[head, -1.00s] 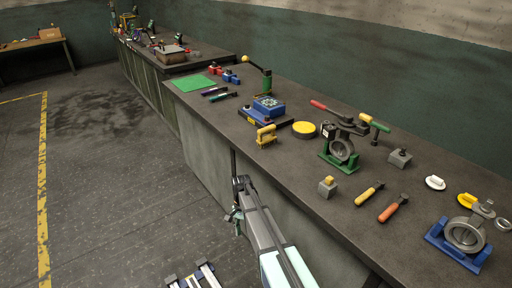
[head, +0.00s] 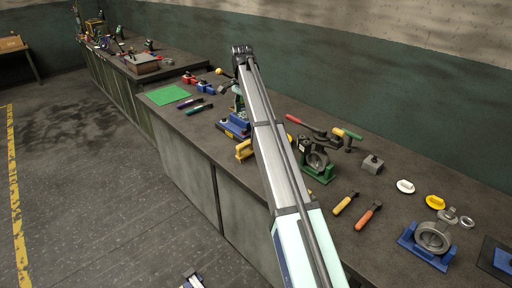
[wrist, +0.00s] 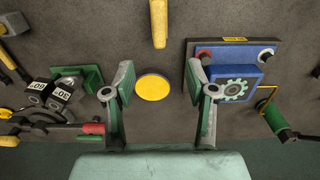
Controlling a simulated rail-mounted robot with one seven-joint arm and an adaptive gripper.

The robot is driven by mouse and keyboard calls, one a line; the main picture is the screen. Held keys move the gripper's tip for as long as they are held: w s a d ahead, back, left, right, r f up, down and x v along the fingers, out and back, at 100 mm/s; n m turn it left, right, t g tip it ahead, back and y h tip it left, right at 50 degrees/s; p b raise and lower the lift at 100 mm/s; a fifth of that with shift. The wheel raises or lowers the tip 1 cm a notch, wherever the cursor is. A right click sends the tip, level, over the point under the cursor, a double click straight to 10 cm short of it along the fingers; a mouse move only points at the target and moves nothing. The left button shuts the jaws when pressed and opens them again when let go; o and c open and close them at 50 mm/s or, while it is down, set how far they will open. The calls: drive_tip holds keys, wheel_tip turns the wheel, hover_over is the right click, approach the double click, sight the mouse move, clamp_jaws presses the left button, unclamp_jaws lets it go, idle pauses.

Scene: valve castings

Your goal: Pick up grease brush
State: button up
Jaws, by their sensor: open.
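I cannot tell for certain which object is the grease brush. In the head view, a yellow-handled hand tool (head: 345,203) and an orange-handled one (head: 368,216) lie side by side near the bench's front edge. A purple (head: 194,101) and a green slim tool (head: 199,109) lie beside the green mat. My gripper (wrist: 160,78) is open and empty above the bench in the wrist view, with a yellow disc (wrist: 153,88) seen between its fingers. A yellow bar (wrist: 158,22) lies beyond at the top. In the head view my arm hides the gripper.
A blue fixture (wrist: 233,82) stands right of my gripper in the wrist view, a green-based clamp (wrist: 75,82) with a red-tipped lever at left. In the head view a blue-cradled casting (head: 432,237) and grey block (head: 372,164) stand at right. The green mat (head: 168,95) is clear.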

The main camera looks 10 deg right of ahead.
sight(245, 143)
wheel_tip(245, 143, down, 12)
drive_tip(key=p, duration=0.3)
drive_tip(key=shift+a, duration=0.1)
drive_tip(key=shift+d+f+p, duration=0.15)
drive_tip(key=shift+f+p, duration=0.55)
drive_tip(key=shift+f, duration=0.6)
drive_tip(key=shift+d+f+p, duration=0.1)
drive_tip(key=shift+f+p, duration=0.6)
drive_tip(key=shift+f, duration=0.6)
clamp_jaws()
